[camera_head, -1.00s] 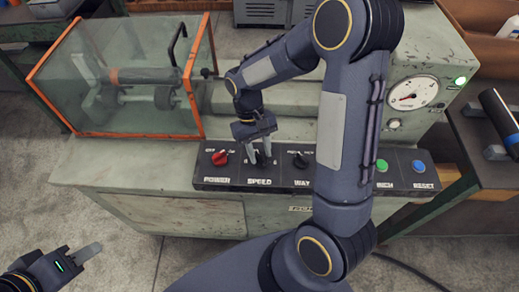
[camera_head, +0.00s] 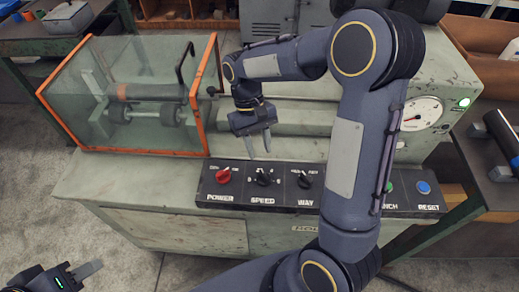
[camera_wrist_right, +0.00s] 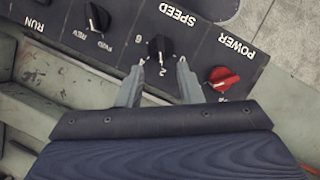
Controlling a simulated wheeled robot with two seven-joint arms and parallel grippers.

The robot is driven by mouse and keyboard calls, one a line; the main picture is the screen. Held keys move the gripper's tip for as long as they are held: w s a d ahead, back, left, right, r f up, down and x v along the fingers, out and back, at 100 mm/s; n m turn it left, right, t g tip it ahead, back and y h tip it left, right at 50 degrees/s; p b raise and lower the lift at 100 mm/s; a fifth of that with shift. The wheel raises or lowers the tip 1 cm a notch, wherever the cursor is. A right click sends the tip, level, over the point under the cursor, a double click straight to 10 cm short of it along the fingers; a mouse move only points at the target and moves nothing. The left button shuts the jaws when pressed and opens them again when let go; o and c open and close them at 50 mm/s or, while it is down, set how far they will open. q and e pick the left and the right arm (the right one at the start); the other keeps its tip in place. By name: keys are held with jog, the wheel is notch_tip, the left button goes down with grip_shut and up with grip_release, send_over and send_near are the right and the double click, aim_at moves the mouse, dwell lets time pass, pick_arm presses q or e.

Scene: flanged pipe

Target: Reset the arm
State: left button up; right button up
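My right arm reaches over the machine's control panel (camera_head: 228,191). My right gripper (camera_head: 259,152) is open and empty, with its two fingers apart, just above and behind the black SPEED knob (camera_head: 263,178). In the right wrist view the right gripper's fingertips (camera_wrist_right: 160,67) frame the same SPEED knob (camera_wrist_right: 160,48), and no contact shows. My left gripper (camera_head: 92,268) is at the lower left over the floor; only one finger shows clearly, so its opening cannot be told.
The red POWER knob (camera_head: 223,175) and black WAY knob (camera_head: 305,180) flank the SPEED knob. A blue RESET button (camera_head: 423,187) is at the right. A glass guard with an orange frame (camera_head: 125,152) stands at the left, and a dial gauge (camera_head: 421,113) at the back right.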

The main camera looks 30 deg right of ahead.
dwell(0.3)
jog(key=s+r+t+y, duration=0.1)
jog(key=s+r+t, duration=0.1)
jog(key=s, duration=0.3)
jog(key=s+r+m+t+y, duration=0.1)
jog(key=s+r+t, duration=0.2)
jog(key=s+t, duration=0.1)
jog(key=s+a+r+t+y, duration=0.1)
jog(key=s+r+t, duration=0.1)
jog(key=s+t, duration=0.2)
jog(key=s, duration=0.2)
jog(key=shift+s+r+y, duration=0.2)
jog(key=shift+s+y, duration=0.1)
jog(key=shift+s, duration=0.05)
jog(key=shift+m, duration=0.3)
